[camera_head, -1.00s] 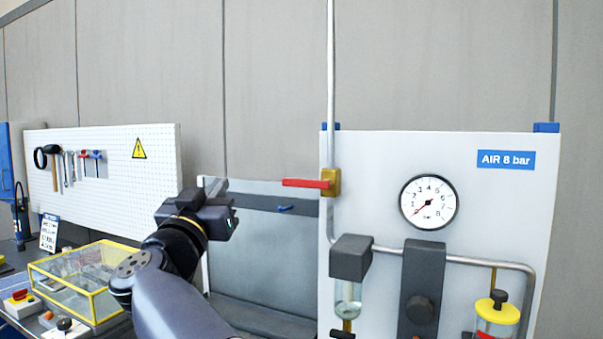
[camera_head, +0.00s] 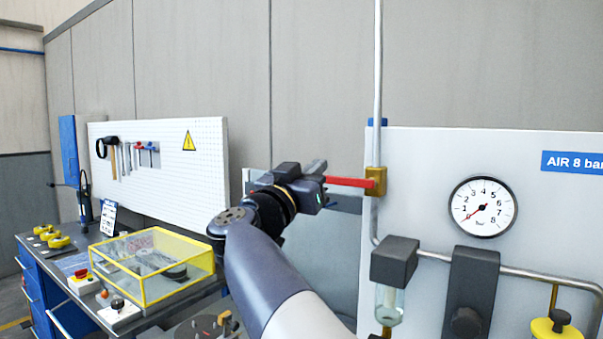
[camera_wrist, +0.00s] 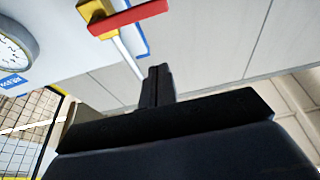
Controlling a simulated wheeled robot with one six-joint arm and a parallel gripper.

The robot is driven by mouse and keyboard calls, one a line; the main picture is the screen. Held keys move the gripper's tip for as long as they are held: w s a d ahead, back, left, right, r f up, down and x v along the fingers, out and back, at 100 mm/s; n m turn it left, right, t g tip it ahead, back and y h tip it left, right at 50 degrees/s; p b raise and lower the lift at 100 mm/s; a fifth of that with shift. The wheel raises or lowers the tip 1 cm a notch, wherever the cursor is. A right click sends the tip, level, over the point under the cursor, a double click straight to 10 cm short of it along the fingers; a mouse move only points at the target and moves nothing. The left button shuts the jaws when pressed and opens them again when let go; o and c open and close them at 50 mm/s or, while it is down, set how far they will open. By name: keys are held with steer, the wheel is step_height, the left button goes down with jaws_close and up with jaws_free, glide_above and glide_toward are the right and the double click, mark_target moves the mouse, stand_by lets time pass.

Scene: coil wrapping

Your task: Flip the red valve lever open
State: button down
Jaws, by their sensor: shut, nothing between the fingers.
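The red valve lever (camera_head: 350,182) lies horizontal, pointing left from its brass valve body (camera_head: 376,182) on the vertical grey pipe. My gripper (camera_head: 319,168) is shut and empty near the lever's left, free end; it hides part of that end in the head view. In the wrist view the red lever (camera_wrist: 130,18) and brass body (camera_wrist: 98,12) show at the top. There the shut fingers (camera_wrist: 158,72) appear apart from the lever, with a visible gap between.
A pressure gauge (camera_head: 483,207) is on the white panel (camera_head: 420,160), its needle at the low end. A dark regulator block (camera_head: 394,262) and pipework are below the valve. A workbench with a yellow-framed clear box (camera_head: 150,264) stands left, under a white pegboard (camera_head: 170,165).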

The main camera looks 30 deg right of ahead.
step_height(320, 180, up, 2)
steer(key=r+p, duration=0.1)
steer(key=p, duration=0.1)
glide_above(350, 181)
steer(key=w+a, duration=0.2)
steer(key=a, duration=0.1)
steer(key=shift+f+b, duration=0.6)
steer(key=shift+f, duration=1.8)
